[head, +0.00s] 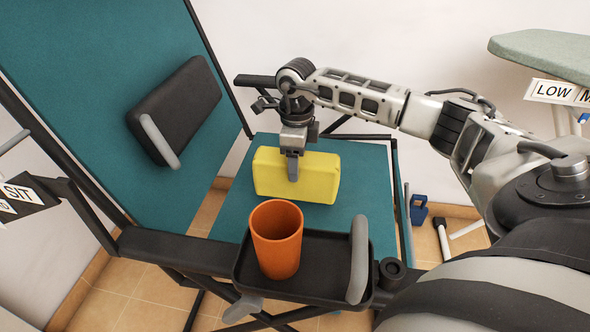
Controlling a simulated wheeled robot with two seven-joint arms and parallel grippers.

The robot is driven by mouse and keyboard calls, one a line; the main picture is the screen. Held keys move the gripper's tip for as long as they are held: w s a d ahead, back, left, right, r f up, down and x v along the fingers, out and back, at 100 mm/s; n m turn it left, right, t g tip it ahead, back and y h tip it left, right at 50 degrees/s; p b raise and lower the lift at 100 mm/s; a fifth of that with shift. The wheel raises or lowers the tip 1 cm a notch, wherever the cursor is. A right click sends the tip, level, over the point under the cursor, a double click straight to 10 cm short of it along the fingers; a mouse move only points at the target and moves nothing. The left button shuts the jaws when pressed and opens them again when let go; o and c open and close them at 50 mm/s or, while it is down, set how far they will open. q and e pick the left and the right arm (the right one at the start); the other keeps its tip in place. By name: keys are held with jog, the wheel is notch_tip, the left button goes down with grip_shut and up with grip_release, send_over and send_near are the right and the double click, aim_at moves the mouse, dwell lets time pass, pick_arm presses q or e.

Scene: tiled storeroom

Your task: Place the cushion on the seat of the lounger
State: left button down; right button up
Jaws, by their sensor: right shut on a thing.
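The yellow block-shaped cushion (325,180) is at the seat of the lounger, long side across the picture. My right gripper (293,168) comes down on it from above, shut on its near upper edge. The teal seat (352,205) shows around the cushion. I cannot tell whether the cushion's underside touches the seat. The lounger's teal backrest (90,75) leans up at the left and bears a dark pad (185,105). My left gripper is out of view.
A black tray (325,275) at the lounger's near side holds an orange cup (277,240) in front of the seat. A SIT sign (20,192) is on the left frame. An ironing board (545,52) stands at upper right. A blue object (418,210) is on the tiled floor.

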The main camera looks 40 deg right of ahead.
jog(key=shift+w+f, duration=0.25)
jog(key=shift+f, duration=0.15)
notch_tip(320, 180, down, 3)
jog(key=shift+r+b, duration=0.1)
jog(key=shift+b, duration=0.8)
jog(key=shift+f, duration=0.2)
jog(key=o, duration=1)
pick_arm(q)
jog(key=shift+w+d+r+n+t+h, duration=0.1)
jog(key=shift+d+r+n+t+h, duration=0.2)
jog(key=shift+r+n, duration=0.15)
pick_arm(e)
jog(key=shift+o, duration=0.2)
